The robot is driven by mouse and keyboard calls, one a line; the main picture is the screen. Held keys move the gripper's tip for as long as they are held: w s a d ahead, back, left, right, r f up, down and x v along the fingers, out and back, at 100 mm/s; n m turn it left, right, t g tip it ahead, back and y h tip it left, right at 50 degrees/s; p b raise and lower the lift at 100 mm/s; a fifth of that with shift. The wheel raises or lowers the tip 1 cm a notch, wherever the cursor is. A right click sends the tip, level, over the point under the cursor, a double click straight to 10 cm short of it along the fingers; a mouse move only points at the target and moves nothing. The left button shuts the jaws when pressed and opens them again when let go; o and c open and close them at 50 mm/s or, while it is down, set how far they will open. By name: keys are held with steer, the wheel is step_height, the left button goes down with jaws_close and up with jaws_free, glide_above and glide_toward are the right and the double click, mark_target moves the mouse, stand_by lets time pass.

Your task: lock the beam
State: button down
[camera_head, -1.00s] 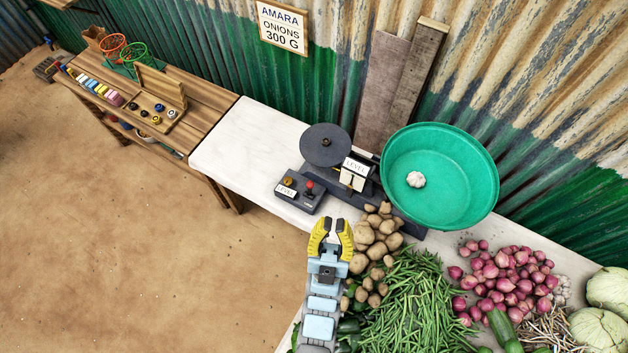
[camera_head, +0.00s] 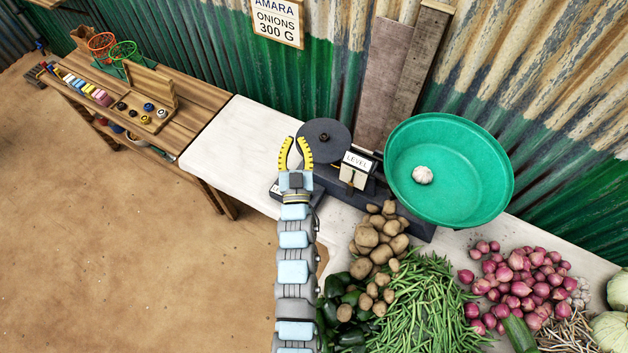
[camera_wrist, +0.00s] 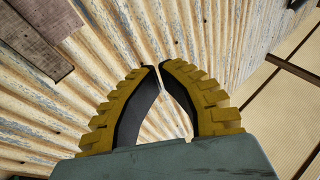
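The balance stands on the white table, with a dark round plate (camera_head: 325,130) on the left and a green basin (camera_head: 425,205) on the right. One garlic bulb (camera_head: 422,175) lies in the basin. Between them is a white box marked LEVEL (camera_head: 358,160) with a pointer window. The small dark control box (camera_head: 274,190) in front of the balance is mostly hidden by my arm, and its red knob is covered. My gripper (camera_head: 294,142) is over this box, left of the plate in the picture. In the wrist view my gripper (camera_wrist: 160,68) shows a narrow gap at the tips.
Potatoes (camera_head: 375,240), green beans (camera_head: 425,300) and onions (camera_head: 515,285) crowd the table front right of my arm. A wooden bench (camera_head: 190,85) with coloured weights stands at left. The white table top (camera_head: 235,140) left of my gripper is clear. Corrugated wall stands behind.

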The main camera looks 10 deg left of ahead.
steer(key=w+a+f+m+g+h+b, duration=0.25)
steer(key=w+f+g+h+b, duration=0.3)
steer(key=f, duration=0.65)
steer(key=d+f+m+g+b, duration=0.1)
steer(key=f+b, duration=0.1)
steer(key=f, duration=0.1)
steer(key=d+f+m+g+h+b, duration=0.1)
steer(key=f+g+b, duration=0.1)
steer(key=f, duration=0.1)
steer(key=d+f+m+g+h+b, duration=0.1)
steer(key=d+f+m+g+b, duration=0.1)
steer(key=shift+f+g+h, duration=0.25)
steer(key=shift+f, duration=0.15)
steer(key=shift+s+d+f+m+g+h+b, duration=0.3)
steer(key=shift+s+f+m+g+b, duration=0.2)
steer(key=shift+s+g, duration=0.25)
steer(key=shift+x, duration=4.95)
steer(key=shift+s+a+f+p, duration=0.1)
steer(key=shift+s+a, duration=0.2)
steer(key=shift+s, duration=0.3)
steer(key=shift+s+a+f+p, duration=0.15)
steer(key=shift+s+a, duration=0.1)
steer(key=shift+s, duration=0.3)
steer(key=shift+s+a+f+p, duration=0.1)
steer(key=shift+s+a, duration=0.2)
steer(key=shift+s, duration=0.3)
